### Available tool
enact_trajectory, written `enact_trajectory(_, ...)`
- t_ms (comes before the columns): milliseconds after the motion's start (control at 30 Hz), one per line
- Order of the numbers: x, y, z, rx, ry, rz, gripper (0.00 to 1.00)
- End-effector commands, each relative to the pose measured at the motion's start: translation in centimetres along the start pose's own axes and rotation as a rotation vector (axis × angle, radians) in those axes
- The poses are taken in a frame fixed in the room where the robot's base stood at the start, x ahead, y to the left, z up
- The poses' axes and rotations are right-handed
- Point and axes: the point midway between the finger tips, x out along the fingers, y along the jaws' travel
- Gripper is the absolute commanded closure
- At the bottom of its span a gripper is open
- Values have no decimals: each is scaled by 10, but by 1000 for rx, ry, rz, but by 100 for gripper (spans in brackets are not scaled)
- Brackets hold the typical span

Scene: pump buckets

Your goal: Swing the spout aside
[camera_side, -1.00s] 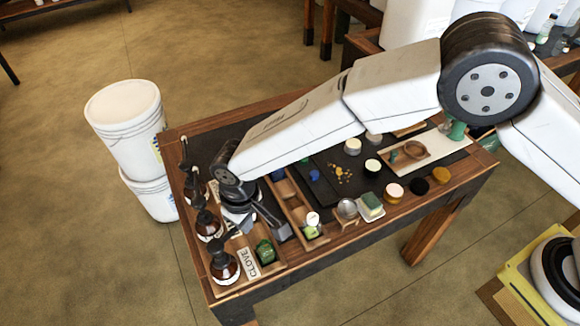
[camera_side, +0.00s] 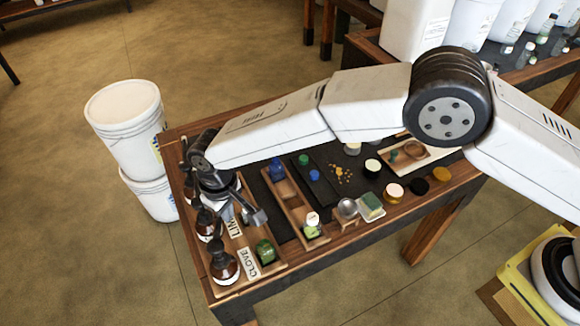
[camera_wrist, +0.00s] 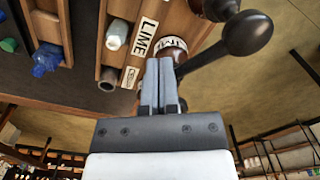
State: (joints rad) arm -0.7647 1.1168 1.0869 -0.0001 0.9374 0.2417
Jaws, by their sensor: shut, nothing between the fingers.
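Several brown pump bottles with dark wooden-looking tops stand in a row at the left end of the table in the side view. The front one (camera_side: 224,268) is beside the CLOVE label. A dark pump spout with a round knob (camera_wrist: 248,32) reaches from the upper right down behind my fingers. My gripper (camera_wrist: 160,66) is shut and empty, close beside the spout's stem. I cannot tell whether they touch. In the side view my wrist hides much of the rear bottles.
A wooden rack (camera_wrist: 97,40) beside the bottles holds vials, with a LIME card (camera_wrist: 145,36). A green jar (camera_side: 265,252) stands near the front. White buckets (camera_side: 126,115) stand on the floor at left.

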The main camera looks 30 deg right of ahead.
Motion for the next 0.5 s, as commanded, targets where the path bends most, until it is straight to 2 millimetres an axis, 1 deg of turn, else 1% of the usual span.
enact_trajectory(333, 0, -9, -15, 0, 1, 0, 100)
enact_trajectory(500, 0, -8, -15, 0, 0, 0, 100)
